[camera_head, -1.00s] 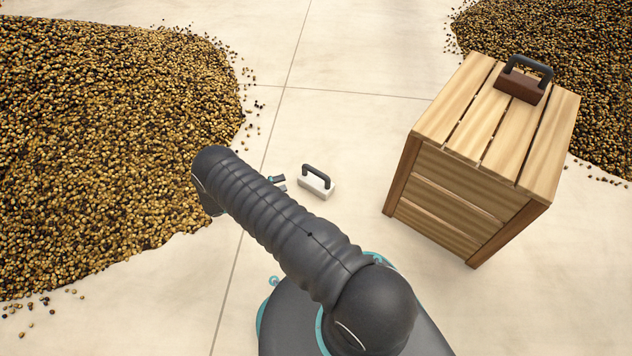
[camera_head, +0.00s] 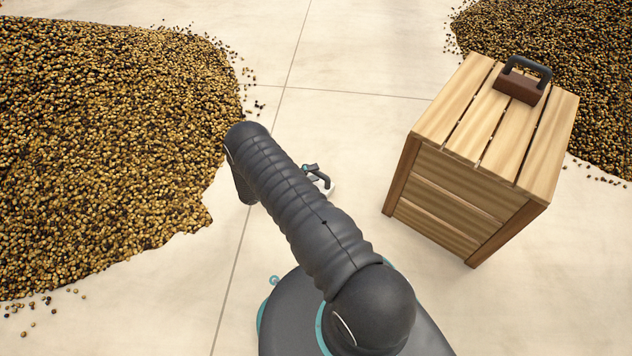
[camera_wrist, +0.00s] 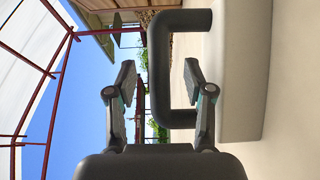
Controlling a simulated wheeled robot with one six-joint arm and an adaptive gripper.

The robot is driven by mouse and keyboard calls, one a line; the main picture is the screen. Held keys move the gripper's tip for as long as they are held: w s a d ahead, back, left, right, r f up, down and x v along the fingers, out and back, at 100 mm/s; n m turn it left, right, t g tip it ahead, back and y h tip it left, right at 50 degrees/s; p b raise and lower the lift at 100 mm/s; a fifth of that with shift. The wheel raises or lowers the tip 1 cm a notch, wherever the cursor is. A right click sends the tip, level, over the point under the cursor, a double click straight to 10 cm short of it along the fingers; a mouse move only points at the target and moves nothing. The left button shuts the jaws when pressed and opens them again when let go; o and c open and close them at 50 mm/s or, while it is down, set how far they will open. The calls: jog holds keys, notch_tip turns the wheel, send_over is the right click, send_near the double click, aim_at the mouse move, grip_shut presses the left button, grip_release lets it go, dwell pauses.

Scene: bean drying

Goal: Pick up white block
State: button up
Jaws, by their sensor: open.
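The white block (camera_head: 331,188) with its dark grey handle is on the floor, left of the crate and partly hidden behind my arm in the head view. In the wrist view the white block (camera_wrist: 242,70) fills the right side, and its handle (camera_wrist: 158,60) stands out from it toward the left. My gripper (camera_wrist: 159,72) is open, with one finger on each side of the handle's bar in that picture. Visible gaps remain on both sides; I cannot tell how deep the bar is between them. In the head view my gripper (camera_head: 312,169) is at the handle, mostly hidden.
A wooden crate (camera_head: 465,195) stands to the right, with a brown block (camera_head: 519,86) with a dark handle on top. A large bean pile (camera_head: 110,140) lies at the left and another (camera_head: 590,70) at the back right. Bare floor lies between them.

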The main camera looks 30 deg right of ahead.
jog(key=shift+s+d, duration=0.1)
jog(key=shift+d, duration=0.7)
grip_shut()
jog(key=shift+r, duration=0.1)
